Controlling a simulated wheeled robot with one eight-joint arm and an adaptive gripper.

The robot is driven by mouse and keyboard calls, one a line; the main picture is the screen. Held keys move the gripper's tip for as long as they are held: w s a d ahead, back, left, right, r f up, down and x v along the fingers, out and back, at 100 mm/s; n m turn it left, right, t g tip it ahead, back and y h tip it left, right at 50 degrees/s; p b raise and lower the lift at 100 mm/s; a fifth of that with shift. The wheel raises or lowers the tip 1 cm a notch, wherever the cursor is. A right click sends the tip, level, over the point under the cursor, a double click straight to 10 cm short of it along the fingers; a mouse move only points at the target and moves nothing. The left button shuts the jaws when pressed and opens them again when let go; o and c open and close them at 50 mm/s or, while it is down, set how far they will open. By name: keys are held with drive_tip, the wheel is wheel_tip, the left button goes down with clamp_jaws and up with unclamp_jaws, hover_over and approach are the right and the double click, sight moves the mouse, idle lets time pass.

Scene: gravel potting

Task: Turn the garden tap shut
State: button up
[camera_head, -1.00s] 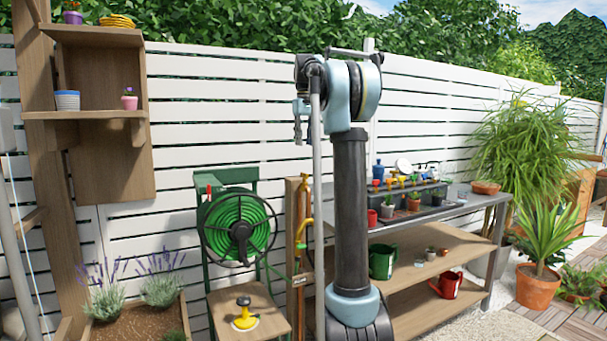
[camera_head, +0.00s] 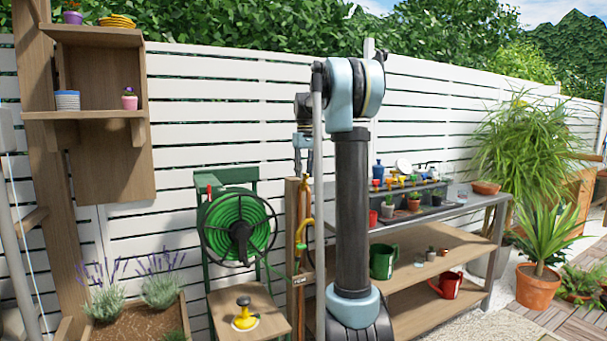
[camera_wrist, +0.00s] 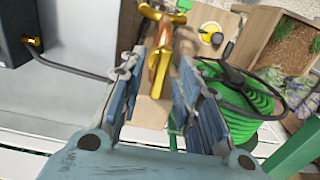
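The garden tap (camera_head: 304,226) is a slim yellow, brass-coloured fitting on a wooden post, left of my arm's column. In the wrist view its yellow body (camera_wrist: 161,72) shows between and beyond my fingers, with a brass part at the top edge. Which way its handle is turned cannot be told. My gripper (camera_head: 303,174) points down just above the tap and post. In the wrist view my gripper (camera_wrist: 162,58) has its two fingers well apart with nothing held. I cannot see it touching the tap. My arm's column hides some of the space right of the post.
A green hose reel (camera_head: 238,229) stands close left of the post. A wooden stand with a yellow-and-black knob (camera_head: 244,314) is below it. A metal-topped potting bench (camera_head: 462,203) is to the right. The white fence (camera_head: 225,110) runs behind.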

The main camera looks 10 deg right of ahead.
clamp_jaws()
drive_tip(key=shift+m, duration=0.3)
drive_tip(key=m, duration=0.3)
drive_tip(key=shift+m, duration=0.4)
drive_tip(key=m, duration=0.9)
drive_tip(key=shift+m, duration=2.2)
